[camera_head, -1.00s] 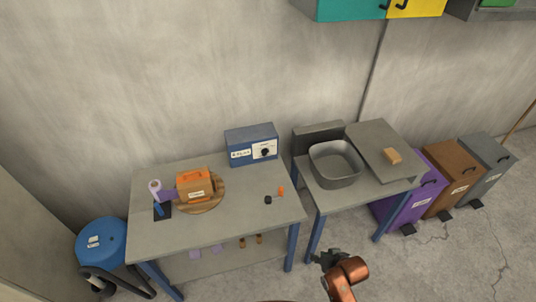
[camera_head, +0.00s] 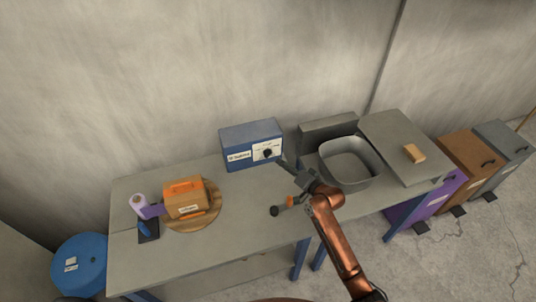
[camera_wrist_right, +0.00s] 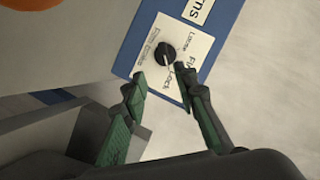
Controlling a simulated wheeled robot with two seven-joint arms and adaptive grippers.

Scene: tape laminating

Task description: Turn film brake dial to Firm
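The film brake dial is a round black knob (camera_head: 267,153) on the white face plate of a blue box (camera_head: 250,135) at the back of the table. The right wrist view shows the dial (camera_wrist_right: 165,53) close up, with "Loose" and "Lock" readable beside it; a third label is partly hidden by a finger. I cannot tell surely which label it points to. My right gripper (camera_head: 283,164) is just in front of the box. Its two fingers (camera_wrist_right: 160,88) are apart, with the dial just beyond their tips and nothing between them. My left gripper is not in view.
An orange tape device (camera_head: 185,198) sits on a round wooden board at the table's left, beside a purple roll (camera_head: 139,206). A small black piece (camera_head: 275,211) lies near my right forearm. A grey basin (camera_head: 348,162) stands on the right-hand table.

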